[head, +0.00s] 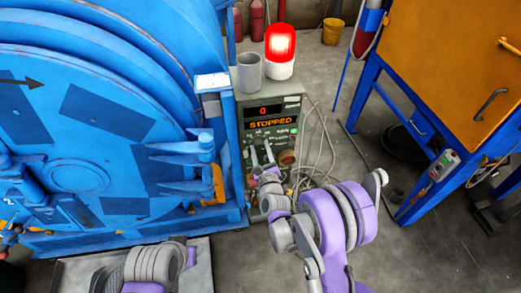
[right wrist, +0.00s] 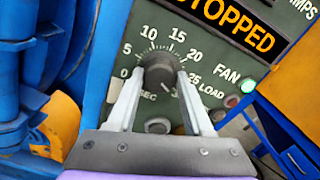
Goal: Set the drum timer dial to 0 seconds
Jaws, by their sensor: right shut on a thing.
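The timer dial (right wrist: 160,72) is a dark round knob on the green control panel, with a scale marked 0, 5, 10, 15, 20 and 25 around it and SEC below. My right gripper (right wrist: 158,88) has one finger on each side of the knob and is shut on it. Which mark the knob points to is not clear. In the head view my right gripper (head: 263,153) reaches the control panel (head: 291,108), whose display shows 0 and STOPPED. The fingers hide the dial there. Part of my left arm shows at bottom left, but its gripper is out of view.
The blue drum machine (head: 75,175) stands close on the left. A lit red beacon (head: 280,45) and a grey cup (head: 249,72) sit on the panel box. Loose cables (head: 320,150) hang at its right. An orange cabinet (head: 450,60) on blue legs stands right.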

